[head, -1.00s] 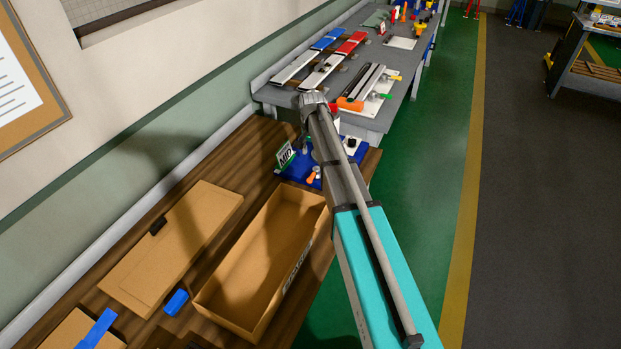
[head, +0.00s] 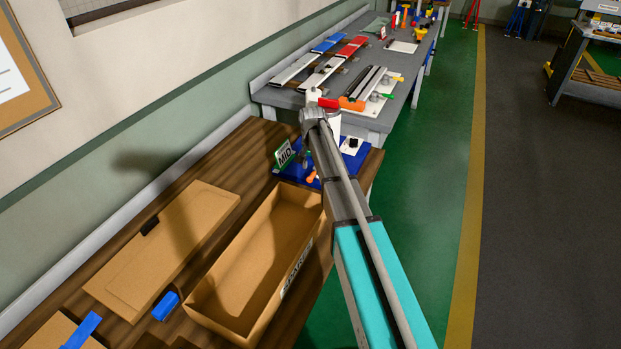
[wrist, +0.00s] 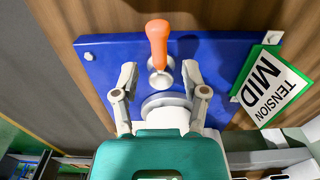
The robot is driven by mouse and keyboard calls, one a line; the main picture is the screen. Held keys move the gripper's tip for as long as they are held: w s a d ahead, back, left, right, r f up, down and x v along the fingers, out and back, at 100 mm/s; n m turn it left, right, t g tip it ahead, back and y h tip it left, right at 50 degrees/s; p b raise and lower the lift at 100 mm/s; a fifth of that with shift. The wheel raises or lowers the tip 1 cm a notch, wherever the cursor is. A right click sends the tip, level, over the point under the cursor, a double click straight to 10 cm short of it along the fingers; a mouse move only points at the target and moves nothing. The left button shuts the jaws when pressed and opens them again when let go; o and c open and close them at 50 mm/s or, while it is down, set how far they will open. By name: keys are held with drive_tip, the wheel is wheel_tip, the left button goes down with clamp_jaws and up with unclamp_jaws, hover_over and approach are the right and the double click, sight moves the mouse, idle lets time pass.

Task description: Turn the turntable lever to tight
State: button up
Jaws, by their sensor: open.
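The orange turntable lever (wrist: 157,42) stands on a round metal hub on the blue base plate (wrist: 105,75) in the wrist view. It points toward the top of the picture. A green-edged sign (wrist: 269,86) beside it reads "TENSION MID". My gripper (wrist: 160,72) is open, with one finger on each side of the lever's lower end and hub. I see a gap on both sides; contact is not visible. In the head view the orange lever (head: 311,177) and blue base (head: 355,160) are partly hidden behind my arm; the sign (head: 284,154) shows left of it.
An open cardboard box (head: 203,303) and its flat lid (head: 165,250) lie on the wooden bench in front of the blue base. A grey table (head: 285,97) behind carries metal profiles and tools. The green floor to the right is clear.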

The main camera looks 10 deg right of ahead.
sight(312, 174)
drive_tip(key=shift+f+b, duration=1.35)
drive_tip(key=shift+f, duration=0.3)
